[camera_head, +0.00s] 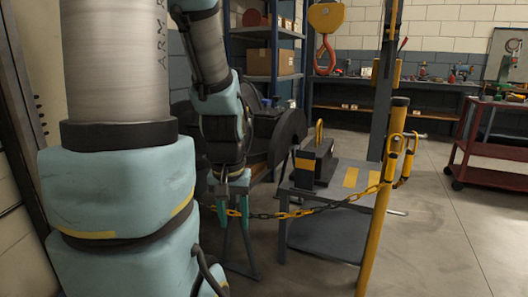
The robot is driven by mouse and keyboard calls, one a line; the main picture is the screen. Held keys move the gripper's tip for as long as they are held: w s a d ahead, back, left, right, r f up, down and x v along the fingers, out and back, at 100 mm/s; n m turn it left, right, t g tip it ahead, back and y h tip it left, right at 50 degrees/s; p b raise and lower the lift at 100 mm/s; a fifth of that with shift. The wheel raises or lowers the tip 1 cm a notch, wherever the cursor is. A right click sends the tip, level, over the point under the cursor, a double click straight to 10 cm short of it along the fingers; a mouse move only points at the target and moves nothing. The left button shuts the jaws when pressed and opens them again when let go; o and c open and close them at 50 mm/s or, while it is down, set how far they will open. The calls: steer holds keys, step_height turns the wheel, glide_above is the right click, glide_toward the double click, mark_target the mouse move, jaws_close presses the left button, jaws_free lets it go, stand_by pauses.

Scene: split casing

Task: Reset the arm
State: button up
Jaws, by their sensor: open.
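My arm (120,170) fills the left of the head view, with light blue and grey links. My gripper (232,210) hangs pointing down left of the middle, its teal fingers spread apart. No separate task object stands out.
A yellow post (380,200) holds the chain's right end. Behind it stands a grey platform (335,235) with yellow stripes. A dark round machine part (285,135) is behind my gripper. A red cart (490,150) is at right. The floor (450,240) at right is clear.

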step_height(320, 180, up, 18)
steer(key=p, duration=1.5)
steer(key=shift+p, duration=0.4)
stand_by(0.5)
